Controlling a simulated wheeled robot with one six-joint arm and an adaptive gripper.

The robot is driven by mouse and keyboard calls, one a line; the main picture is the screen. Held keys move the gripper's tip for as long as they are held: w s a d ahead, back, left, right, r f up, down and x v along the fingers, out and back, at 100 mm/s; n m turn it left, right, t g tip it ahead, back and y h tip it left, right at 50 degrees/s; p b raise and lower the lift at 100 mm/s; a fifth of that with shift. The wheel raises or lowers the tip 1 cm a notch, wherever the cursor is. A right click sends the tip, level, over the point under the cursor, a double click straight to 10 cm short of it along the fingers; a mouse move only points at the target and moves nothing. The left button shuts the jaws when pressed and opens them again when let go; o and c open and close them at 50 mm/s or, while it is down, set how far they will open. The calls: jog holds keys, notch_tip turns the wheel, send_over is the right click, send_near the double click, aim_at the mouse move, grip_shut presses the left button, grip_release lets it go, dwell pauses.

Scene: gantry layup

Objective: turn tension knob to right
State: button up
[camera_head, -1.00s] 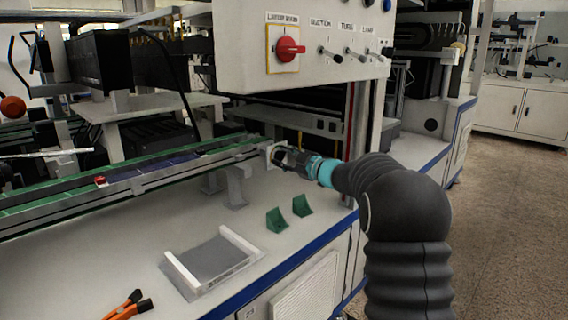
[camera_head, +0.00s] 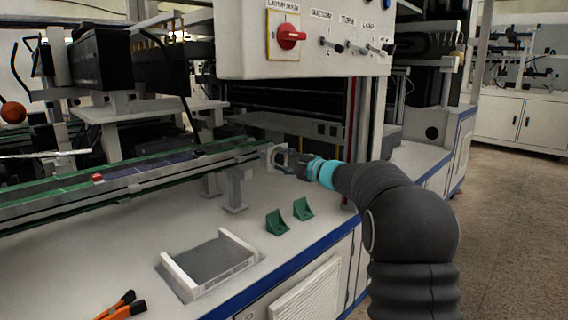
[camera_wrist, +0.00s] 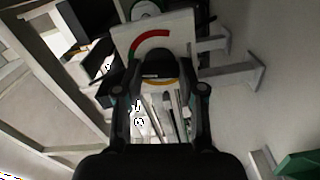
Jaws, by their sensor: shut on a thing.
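The tension knob shows in the wrist view as a dark piece (camera_wrist: 157,71) with a white mark and a yellow edge, between my fingers. It sits in front of a white dial plate (camera_wrist: 182,39) with a red and green arc. In the head view the plate (camera_head: 269,157) stands at the right end of the long rail, and my fingers largely hide the knob. My gripper (camera_head: 279,159) reaches it from the right; in the wrist view the gripper (camera_wrist: 158,84) is shut on the knob. The knob's exact angle is hard to read.
A panel (camera_head: 240,45) with a red switch (camera_head: 291,37) and several toggles hangs above. Two green brackets (camera_head: 277,221) (camera_head: 302,209), a grey tray (camera_head: 208,262) and orange-handled tools (camera_head: 123,307) lie on the bench below. The rail (camera_head: 130,180) runs left.

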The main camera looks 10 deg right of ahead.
dwell(0.4)
jog(key=o, duration=1.1)
jog(key=shift+o, duration=0.2)
jog(key=v, duration=1.2)
